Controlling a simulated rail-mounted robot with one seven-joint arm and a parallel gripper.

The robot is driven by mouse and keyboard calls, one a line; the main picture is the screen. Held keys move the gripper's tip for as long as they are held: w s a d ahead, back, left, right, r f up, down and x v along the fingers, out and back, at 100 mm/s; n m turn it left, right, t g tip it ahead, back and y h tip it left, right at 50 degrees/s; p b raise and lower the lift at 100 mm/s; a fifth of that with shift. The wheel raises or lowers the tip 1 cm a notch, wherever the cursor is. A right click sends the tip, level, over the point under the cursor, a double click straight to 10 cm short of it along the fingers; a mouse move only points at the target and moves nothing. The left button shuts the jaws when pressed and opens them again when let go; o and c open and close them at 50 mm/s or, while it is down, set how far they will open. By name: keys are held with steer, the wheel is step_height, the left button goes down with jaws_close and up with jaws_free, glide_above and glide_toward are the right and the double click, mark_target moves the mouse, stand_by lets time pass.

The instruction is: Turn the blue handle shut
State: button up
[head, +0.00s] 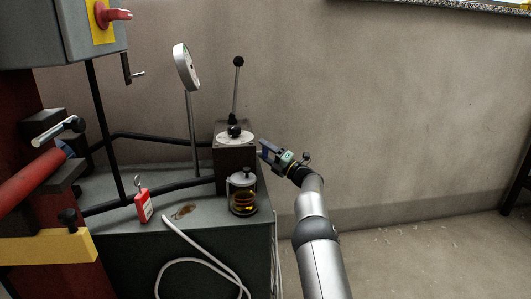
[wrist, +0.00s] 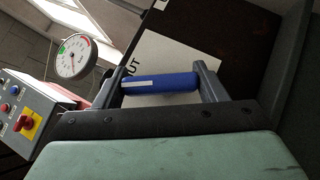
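The blue handle (wrist: 160,84) is a short blue cylinder in the middle of the wrist view, in front of a white label with black letters, partly hidden. My gripper (wrist: 157,88) has its two grey fingers spread apart, one near each end of the handle. I cannot tell whether either finger touches it. In the head view my gripper (head: 265,150) is at the right side of a dark box (head: 234,165) on the bench. I cannot clearly make out the handle in the head view.
The box carries an upright black-knobbed lever (head: 237,85). A glass jar (head: 243,195) stands in front of it, and a round gauge (head: 187,68) on a post stands to its left. A red tag (head: 144,205) and white hose (head: 200,252) are on the bench. The floor to the right is clear.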

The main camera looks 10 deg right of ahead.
steer(key=shift+c, duration=0.6)
steer(key=shift+r+p, duration=0.1)
steer(key=shift+p, duration=0.2)
steer(key=shift+r+m+h+p, duration=0.15)
steer(key=shift+m+h+p, duration=0.45)
steer(key=shift+p, duration=0.05)
steer(key=m+h+p, duration=0.1)
steer(key=m+p, duration=0.1)
steer(key=p, duration=0.2)
steer(key=shift+r+g+h, duration=0.1)
steer(key=shift+g+h, duration=0.3)
steer(key=shift+w+m+g+h+p, duration=0.1)
steer(key=shift+m+g+h+p, duration=0.25)
steer(key=shift+m+p, duration=0.6)
steer(key=shift+f+p, duration=0.3)
steer(key=shift+p, duration=0.3)
steer(key=shift+f+g, duration=0.1)
steer(key=shift+g, duration=0.15)
